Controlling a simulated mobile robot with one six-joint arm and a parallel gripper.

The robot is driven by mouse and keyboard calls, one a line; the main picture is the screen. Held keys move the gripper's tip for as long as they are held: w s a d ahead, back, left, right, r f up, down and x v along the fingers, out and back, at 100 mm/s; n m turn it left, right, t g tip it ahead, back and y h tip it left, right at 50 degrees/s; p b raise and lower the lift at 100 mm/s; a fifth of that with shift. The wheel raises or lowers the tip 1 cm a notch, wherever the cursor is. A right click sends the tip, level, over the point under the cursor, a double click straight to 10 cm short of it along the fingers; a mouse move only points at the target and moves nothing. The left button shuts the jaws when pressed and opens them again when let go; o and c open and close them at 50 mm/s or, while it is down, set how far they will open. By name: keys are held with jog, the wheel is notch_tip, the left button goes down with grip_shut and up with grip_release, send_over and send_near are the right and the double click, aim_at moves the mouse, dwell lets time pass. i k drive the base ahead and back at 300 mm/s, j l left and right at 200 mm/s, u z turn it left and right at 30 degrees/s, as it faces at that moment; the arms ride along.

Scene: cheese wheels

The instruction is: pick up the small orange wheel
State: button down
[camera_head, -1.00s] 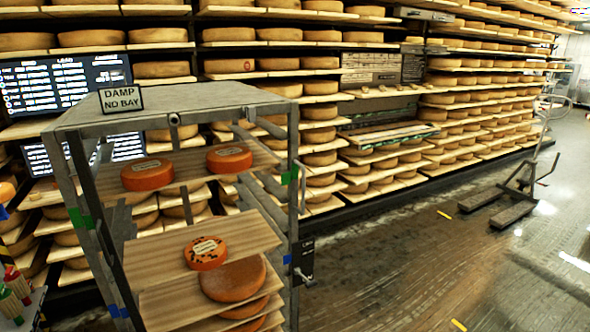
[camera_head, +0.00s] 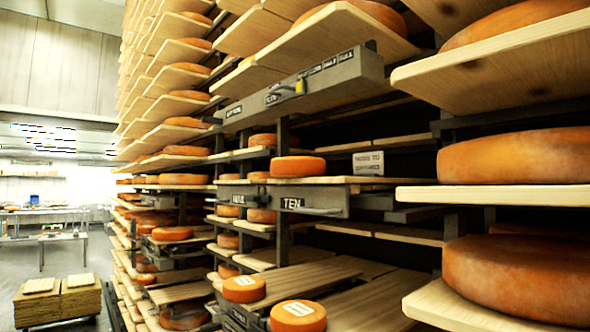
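Several smaller orange wheels show in the head view, and I cannot tell which one the task means. Two with pale labels on top, one orange wheel (camera_head: 244,290) and a nearer orange wheel (camera_head: 298,317), sit on low boards at the bottom centre. The nearer one is cut by the frame's lower edge. Another orange wheel (camera_head: 299,166) rests on a board above the sign "TEN". A reddish-orange wheel (camera_head: 172,233) lies further left. My gripper is not in view.
Large wheels (camera_head: 521,280) sit on thick boards close on the right. A grey beam (camera_head: 300,90) juts out above the middle shelves. Open floor (camera_head: 75,262) lies at left, with a stack of boards (camera_head: 58,300) and a distant table (camera_head: 45,238).

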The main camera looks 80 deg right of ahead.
aim_at(284, 167)
jog(key=u, duration=0.8)
jog(key=z, duration=3.15)
